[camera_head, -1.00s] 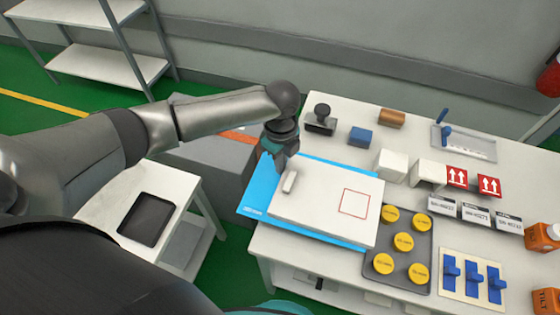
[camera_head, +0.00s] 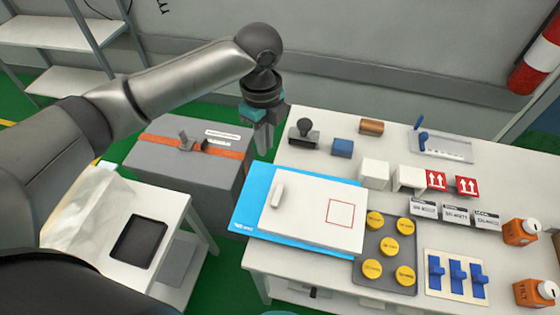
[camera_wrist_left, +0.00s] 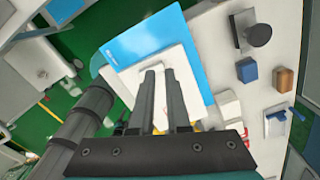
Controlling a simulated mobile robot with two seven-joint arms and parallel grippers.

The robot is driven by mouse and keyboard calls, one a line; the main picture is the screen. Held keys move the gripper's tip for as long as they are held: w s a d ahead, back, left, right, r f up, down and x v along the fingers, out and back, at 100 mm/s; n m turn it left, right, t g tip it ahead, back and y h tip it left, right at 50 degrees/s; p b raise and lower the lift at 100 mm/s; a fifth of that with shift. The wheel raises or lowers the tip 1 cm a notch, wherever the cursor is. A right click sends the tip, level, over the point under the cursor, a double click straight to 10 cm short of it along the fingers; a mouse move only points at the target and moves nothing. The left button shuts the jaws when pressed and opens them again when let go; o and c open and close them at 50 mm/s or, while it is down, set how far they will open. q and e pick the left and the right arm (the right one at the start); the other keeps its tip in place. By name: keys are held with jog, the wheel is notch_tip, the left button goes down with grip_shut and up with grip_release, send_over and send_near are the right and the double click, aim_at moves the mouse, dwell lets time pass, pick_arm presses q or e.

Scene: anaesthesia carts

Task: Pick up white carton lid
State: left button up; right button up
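The white carton lid (camera_head: 310,218) lies flat on a blue sheet (camera_head: 252,183) on the white table. It is a flat panel with a red square outline and a small pale raised grip (camera_head: 277,196) near its left end. My left gripper (camera_head: 264,150) is above and behind the lid's back left corner, pointing down and apart from it. Its two fingers have a gap between them and hold nothing. In the left wrist view the fingers (camera_wrist_left: 160,70) overlap part of the lid (camera_wrist_left: 128,80). My right gripper does not show.
A tray of yellow-capped items (camera_head: 368,249) stands right of the lid. White boxes (camera_head: 374,174), a blue block (camera_head: 342,147) and a black-handled stamp (camera_head: 304,133) stand behind it. A grey case (camera_head: 185,168) and a side table with a black tray (camera_head: 139,241) are left.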

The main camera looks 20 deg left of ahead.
aim_at(277, 194)
pick_arm(q)
jog(key=o, duration=0.5)
jog(key=n, duration=0.1)
jog(key=n+p, duration=0.1)
jog(key=n, duration=0.1)
jog(key=s+n, duration=0.1)
jog(key=shift+d+r+n, duration=0.3)
jog(key=shift+d+r, duration=0.05)
jog(key=shift+d, duration=0.05)
jog(key=shift+c, duration=0.2)
jog(key=shift+o, duration=0.9)
jog(key=n, duration=0.2)
jog(key=n+p, duration=0.1)
jog(key=shift+s+d+r+n, duration=0.25)
jog(key=shift+d+n, duration=0.1)
jog(key=shift+n, duration=0.05)
jog(key=f+n, duration=0.4)
jog(key=s+d+f+n, duration=0.1)
jog(key=f+n, duration=0.4)
jog(key=s+d+f+n, duration=0.1)
jog(key=f+n, duration=0.3)
jog(key=f, duration=0.1)
jog(key=shift+s+n, duration=0.1)
jog(key=shift+n, duration=0.3)
